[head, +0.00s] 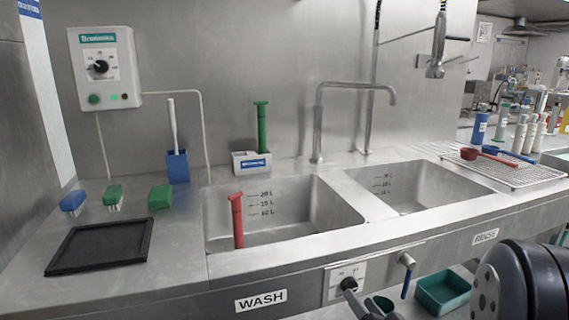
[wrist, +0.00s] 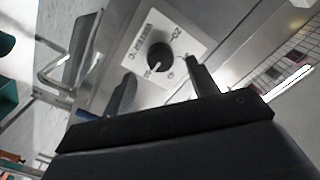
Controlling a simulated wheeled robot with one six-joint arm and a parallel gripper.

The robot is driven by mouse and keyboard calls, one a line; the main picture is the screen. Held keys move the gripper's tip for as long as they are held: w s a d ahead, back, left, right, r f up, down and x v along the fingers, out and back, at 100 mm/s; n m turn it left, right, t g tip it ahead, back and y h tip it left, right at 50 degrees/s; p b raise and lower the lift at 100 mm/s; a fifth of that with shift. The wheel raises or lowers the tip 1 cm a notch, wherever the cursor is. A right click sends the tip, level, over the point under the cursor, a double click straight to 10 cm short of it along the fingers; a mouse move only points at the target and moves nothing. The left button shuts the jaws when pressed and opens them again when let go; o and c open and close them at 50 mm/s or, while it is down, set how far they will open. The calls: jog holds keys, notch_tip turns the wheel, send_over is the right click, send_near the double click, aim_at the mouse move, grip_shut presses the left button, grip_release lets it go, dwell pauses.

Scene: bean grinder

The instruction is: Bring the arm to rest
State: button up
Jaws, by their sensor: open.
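My gripper (wrist: 160,68) is open and empty in the wrist view, with one dark finger on each side of the picture. A black round knob (wrist: 160,57) on a white marked plate (wrist: 187,37) shows between and beyond the fingertips. I see no contact with the knob, but the exact gap is hard to judge. In the head view the plate (head: 358,272) is on the sink's front panel, below the rim. Dark gripper parts partly cover the knob there. My arm comes in from the lower right.
The wash basin (head: 285,222) holds a red upright tool (head: 237,220). The rinse basin (head: 405,193) is to its right. A blue-handled lever (head: 406,265) sticks out beside the plate. A green bin (head: 443,290) stands below. A black tray (head: 100,246) lies on the left counter.

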jog(key=v, duration=0.8)
jog(key=w+a+n+b, duration=0.1)
jog(key=w+n+b, duration=0.1)
jog(key=w+n, duration=0.3)
jog(key=w+a+n+b, duration=0.2)
jog(key=w+n, duration=0.3)
jog(key=n, duration=0.7)
jog(key=shift+w+a+b, duration=0.35)
jog(key=shift+b, duration=0.5)
jog(key=shift+r, duration=0.1)
dwell(0.4)
